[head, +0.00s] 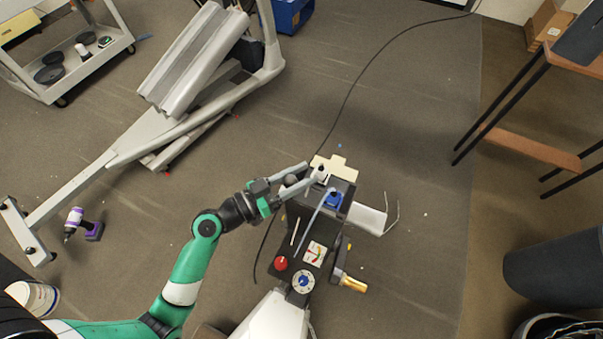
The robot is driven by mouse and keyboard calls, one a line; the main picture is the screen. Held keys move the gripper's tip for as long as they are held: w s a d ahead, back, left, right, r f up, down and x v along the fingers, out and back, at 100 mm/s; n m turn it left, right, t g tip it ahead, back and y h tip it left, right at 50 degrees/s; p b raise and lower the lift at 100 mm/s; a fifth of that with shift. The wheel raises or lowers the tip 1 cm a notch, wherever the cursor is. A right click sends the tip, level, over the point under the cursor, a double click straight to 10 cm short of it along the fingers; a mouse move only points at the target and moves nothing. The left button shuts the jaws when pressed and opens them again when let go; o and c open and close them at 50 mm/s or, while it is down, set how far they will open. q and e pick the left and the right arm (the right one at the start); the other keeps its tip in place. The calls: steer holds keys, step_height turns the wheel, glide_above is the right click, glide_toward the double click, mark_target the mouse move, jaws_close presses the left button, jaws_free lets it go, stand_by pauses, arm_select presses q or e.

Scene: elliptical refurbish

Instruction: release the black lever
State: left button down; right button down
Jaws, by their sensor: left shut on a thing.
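A dark control unit (311,237) with a red knob (281,263), round dials and a blue part (333,200) stands at the lower middle. My left gripper (305,176) reaches in from the left at the unit's upper left end. Its two grey fingers are shut on a dark rounded piece (291,180), which looks like the black lever's knob. The fingers hide most of the lever, so its angle cannot be told. A small black-tipped post (321,170) stands just right of the fingertips. My right gripper is not in view.
A grey elliptical frame (200,65) lies at the upper left, with a purple drill (85,223) on the floor nearby. A cart (75,50) is at the far upper left. A black cable (350,95) crosses the floor. The carpet right of the unit is largely clear.

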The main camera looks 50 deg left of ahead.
arm_select(q)
steer(key=shift+r, duration=0.1)
stand_by(0.4)
step_height(320, 180, up, 3)
steer(key=shift+f+p, duration=0.1)
steer(key=shift+p, duration=0.95)
steer(key=shift+c, duration=2.2)
jaws_free()
